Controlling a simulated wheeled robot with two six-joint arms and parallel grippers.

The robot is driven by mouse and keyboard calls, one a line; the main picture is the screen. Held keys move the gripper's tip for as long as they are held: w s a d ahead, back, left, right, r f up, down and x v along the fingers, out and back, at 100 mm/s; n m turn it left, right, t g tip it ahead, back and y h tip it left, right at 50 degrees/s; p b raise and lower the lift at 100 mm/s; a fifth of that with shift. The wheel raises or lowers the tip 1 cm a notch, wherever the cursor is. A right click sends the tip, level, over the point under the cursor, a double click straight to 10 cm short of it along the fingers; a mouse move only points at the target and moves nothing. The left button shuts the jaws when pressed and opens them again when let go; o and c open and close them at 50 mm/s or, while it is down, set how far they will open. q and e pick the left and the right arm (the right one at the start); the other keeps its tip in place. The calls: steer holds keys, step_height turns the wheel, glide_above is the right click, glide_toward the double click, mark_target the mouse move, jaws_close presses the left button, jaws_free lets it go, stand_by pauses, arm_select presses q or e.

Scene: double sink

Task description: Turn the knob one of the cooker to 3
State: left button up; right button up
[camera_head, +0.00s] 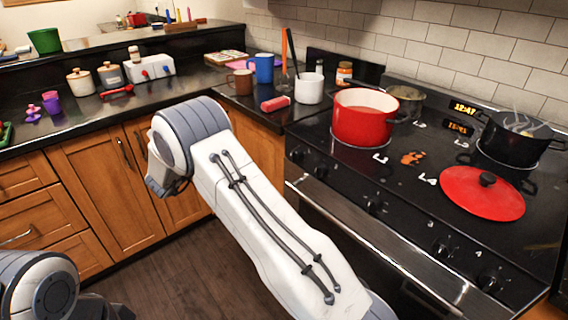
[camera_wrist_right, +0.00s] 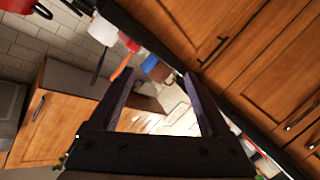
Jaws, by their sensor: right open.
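The black cooker (camera_head: 335,183) stands at the right in the head view, with a row of dark knobs along its front panel. The leftmost knob (camera_head: 296,153) is at the panel's left end; its label and setting are too small to read. A second knob (camera_head: 320,170) is close to its right. My right gripper (camera_wrist_right: 160,74) is open and empty in the right wrist view, fingers spread, with cabinets and counter beyond. In the head view my right arm reaches up and left, away from the knobs. My left arm shows only at the bottom left; its gripper is not visible.
A red pot (camera_head: 361,122), a red lid (camera_head: 478,195) and a black pot (camera_head: 512,142) sit on the cooktop. A white cup (camera_head: 309,89), blue mug (camera_head: 263,68) and red can (camera_head: 275,104) stand on the counter. Wooden cabinets (camera_head: 100,180) are below. Floor is clear before the cooker.

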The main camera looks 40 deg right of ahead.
steer(key=s+d+f+m+g+h, duration=0.1)
steer(key=s+d+f+g+h, duration=0.2)
steer(key=d+f+g, duration=0.15)
steer(key=m+g+h, duration=0.2)
steer(key=g, duration=0.4)
glide_toward(295, 155)
steer(key=d, duration=0.7)
steer(key=shift+d+f+t, duration=0.3)
steer(key=shift+d+t, duration=0.1)
steer(key=shift+t, duration=0.05)
jaws_close()
steer(key=shift+m, duration=0.3)
